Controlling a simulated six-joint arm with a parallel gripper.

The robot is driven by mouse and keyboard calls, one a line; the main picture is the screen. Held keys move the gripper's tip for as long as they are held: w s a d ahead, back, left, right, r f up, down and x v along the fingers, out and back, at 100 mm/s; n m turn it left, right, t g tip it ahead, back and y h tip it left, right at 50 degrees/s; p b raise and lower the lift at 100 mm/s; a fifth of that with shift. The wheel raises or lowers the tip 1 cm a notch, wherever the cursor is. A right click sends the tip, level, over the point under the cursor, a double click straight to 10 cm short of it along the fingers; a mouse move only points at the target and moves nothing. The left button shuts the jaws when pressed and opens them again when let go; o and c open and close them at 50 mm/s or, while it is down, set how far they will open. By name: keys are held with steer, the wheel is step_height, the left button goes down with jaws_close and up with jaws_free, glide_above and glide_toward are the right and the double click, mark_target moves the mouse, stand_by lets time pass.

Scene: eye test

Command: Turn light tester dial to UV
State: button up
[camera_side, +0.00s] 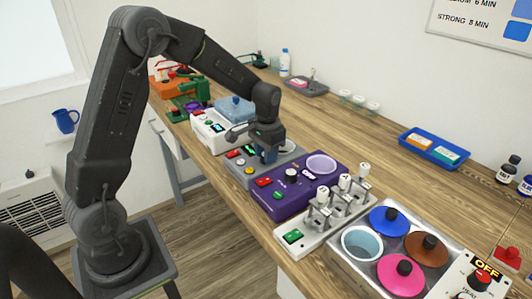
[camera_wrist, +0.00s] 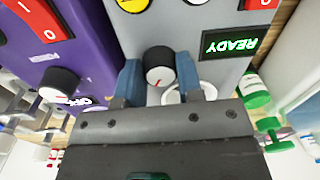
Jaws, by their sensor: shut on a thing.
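A grey device (camera_side: 262,177) stands on the bench, with small buttons on its left part. In the wrist view the same grey panel (camera_wrist: 160,28) carries a lit green READY display (camera_wrist: 232,43). A dark dial (camera_wrist: 159,57) with a pale face and red pointer mark sits on it. My gripper (camera_side: 268,157) is down at this device. In the wrist view my gripper (camera_wrist: 158,70) has one blue-grey finger on each side of the dial and is shut on it. No UV label is readable, and the fingers and gripper body hide part of the panel.
A purple device (camera_side: 315,192) with a black knob stands close on the near side. A white device (camera_side: 210,135) stands on the far side. A switch stand (camera_side: 300,238) and a metal tray (camera_side: 340,266) are nearer. Bare bench (camera_side: 350,145) lies toward the wall.

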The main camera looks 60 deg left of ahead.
steer(key=shift+m, duration=1.3)
steer(key=o, duration=0.9)
steer(key=shift+r, duration=0.15)
steer(key=r, duration=1.3)
steer(key=shift+d+r, duration=0.25)
steer(key=shift+r, duration=0.05)
